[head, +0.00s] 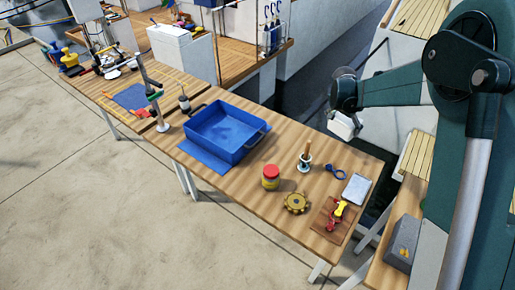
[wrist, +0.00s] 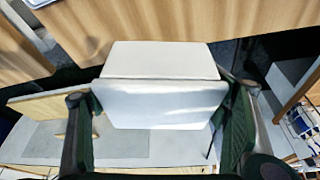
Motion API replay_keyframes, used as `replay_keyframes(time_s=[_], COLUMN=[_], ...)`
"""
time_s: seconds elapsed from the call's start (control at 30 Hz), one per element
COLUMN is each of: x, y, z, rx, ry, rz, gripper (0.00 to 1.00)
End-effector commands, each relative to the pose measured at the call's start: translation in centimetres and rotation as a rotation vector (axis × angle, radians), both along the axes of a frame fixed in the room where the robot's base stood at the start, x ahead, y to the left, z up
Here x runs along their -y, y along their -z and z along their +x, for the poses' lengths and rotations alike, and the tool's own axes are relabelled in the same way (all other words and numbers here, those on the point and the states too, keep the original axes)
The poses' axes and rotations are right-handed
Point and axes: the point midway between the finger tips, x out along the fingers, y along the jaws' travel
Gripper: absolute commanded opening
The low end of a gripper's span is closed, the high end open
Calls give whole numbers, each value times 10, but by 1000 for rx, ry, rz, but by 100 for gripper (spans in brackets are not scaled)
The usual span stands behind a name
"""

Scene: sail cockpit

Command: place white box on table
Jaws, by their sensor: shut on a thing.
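The white box (wrist: 162,62) sits between the two fingers of my gripper (wrist: 160,100) in the wrist view, and the fingers are shut on its sides. In the head view the white box (head: 342,125) hangs below my gripper, just beyond the far edge of the wooden table (head: 240,190) and not over its top. Part of the box is hidden by the gripper there. The table edge shows at the top of the wrist view (wrist: 110,35), apart from the box.
The table holds a blue tub (head: 218,150), a red-lidded jar (head: 271,177), a brass gear (head: 295,203), a cup with a brush (head: 304,162), a blue shackle (head: 335,171), a pale flat case (head: 356,189) and a brown board (head: 327,223). Bare wood lies right of the tub.

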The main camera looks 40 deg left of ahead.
Motion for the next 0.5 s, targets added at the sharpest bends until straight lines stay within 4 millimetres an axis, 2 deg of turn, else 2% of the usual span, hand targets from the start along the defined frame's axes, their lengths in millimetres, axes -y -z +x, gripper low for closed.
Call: replay_keyframes(time_s=[0.03, 0.2, 0.5], x=[-18, -72, -153], y=[0, -1, -1], z=[-8, -36, -86], rx=[0, 0, 1], ry=[-23, -92, -203], rz=[0, 0, 0], gripper=[58, 58, 58])
